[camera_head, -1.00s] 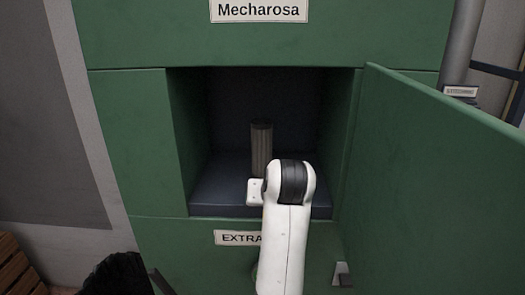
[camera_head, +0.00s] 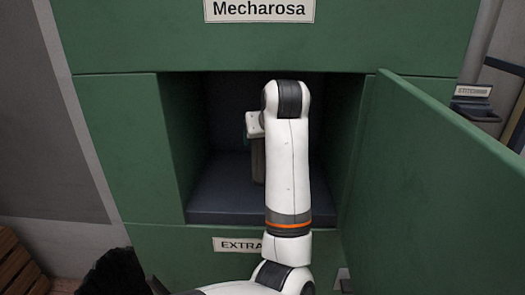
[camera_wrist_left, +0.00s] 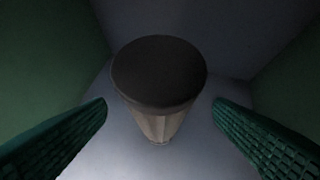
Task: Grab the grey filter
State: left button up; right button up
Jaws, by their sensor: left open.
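The grey filter is an upright cylinder with a dark flat top. In the head view the filter (camera_head: 258,165) stands inside the open compartment, mostly hidden behind my arm and wrist. In the left wrist view the filter (camera_wrist_left: 158,85) is seen from above, its pale body narrowing away below the dark cap. My left gripper (camera_wrist_left: 160,108) is open, with one green ridged finger on each side of the filter and a gap showing on both sides. In the head view its fingers are hidden by the wrist. My right gripper is not in view.
The filter stands on the compartment floor (camera_head: 232,205) of a green cabinet (camera_head: 115,150) labelled Mecharosa. The cabinet door (camera_head: 440,170) hangs open on the right. The compartment walls are close on both sides. An EXTRA label (camera_head: 237,244) sits below the opening.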

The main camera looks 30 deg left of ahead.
pick_arm(q)
jog(key=w+a+p, duration=0.2)
jog(key=w+a, duration=0.1)
jog(key=shift+a+f+p, duration=0.25)
jog(key=shift+f+p, duration=0.05)
jog(key=shift+f, duration=0.1)
jog(key=shift+c, duration=0.6)
jog(key=shift+w, duration=0.1)
jog(key=c, duration=1.5)
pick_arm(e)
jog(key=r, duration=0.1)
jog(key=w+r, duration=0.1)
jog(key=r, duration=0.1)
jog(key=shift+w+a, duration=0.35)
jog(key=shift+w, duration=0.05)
